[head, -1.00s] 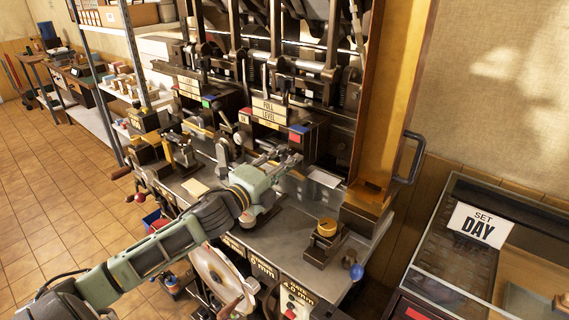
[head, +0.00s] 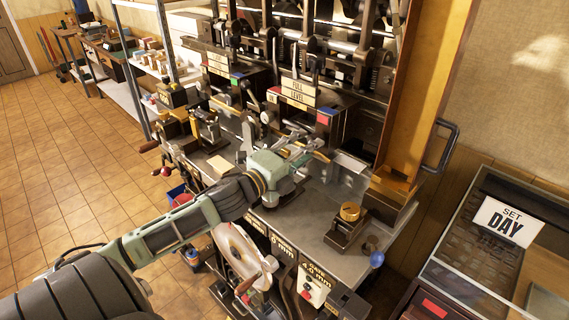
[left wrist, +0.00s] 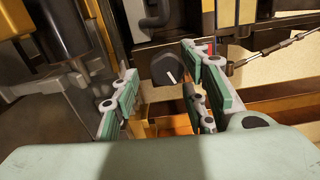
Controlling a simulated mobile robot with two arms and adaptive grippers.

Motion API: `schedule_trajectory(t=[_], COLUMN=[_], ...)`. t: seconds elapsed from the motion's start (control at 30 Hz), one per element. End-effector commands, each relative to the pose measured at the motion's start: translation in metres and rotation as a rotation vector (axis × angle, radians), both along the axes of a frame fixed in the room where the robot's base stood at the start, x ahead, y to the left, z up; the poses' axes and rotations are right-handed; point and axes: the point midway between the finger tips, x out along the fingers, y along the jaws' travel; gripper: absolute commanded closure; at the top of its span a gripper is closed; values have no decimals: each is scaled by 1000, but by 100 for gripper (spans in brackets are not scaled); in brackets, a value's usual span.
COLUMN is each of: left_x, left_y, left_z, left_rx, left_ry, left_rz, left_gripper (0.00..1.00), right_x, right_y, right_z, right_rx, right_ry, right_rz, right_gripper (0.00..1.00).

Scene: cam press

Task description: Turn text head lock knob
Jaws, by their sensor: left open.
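A dark round knob (left wrist: 168,71) with a white pointer line shows in the left wrist view. It lies between and beyond the fingers of my left gripper (left wrist: 160,88), which are spread apart. I see no clear contact between fingers and knob. In the head view my left gripper (head: 312,150) reaches over the grey bench of the press (head: 309,234), below the FULL LEVEL sign (head: 298,91). The knob is too small or hidden to make out in the head view. My right gripper is not in view.
A brass-topped block (head: 349,213) stands on the bench to the right of my gripper. Levers and dark machine frames rise behind it. A tall yellow post (head: 425,90) bounds the right side. A glass case (head: 490,235) with a SET DAY card stands further right.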

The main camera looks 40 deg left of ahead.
Motion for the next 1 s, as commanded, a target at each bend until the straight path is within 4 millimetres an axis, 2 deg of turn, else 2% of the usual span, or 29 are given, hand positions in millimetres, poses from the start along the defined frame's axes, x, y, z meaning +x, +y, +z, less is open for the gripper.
schedule_trajectory(t=[0.3, 0.5, 0.7, 1.0], left_x=[-53, -80, -93, -95], left_y=[4, 6, 8, 7], left_z=[-3, -3, -2, -1], left_rx=[-1, -2, -1, 0], left_ry=[6, 6, 4, 3], left_rz=[0, 1, 1, 0], left_gripper=[59, 59, 59, 59], right_x=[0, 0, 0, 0], right_y=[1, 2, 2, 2], right_z=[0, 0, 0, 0], right_rx=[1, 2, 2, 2], right_ry=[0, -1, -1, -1], right_rz=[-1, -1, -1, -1], right_gripper=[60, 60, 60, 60])
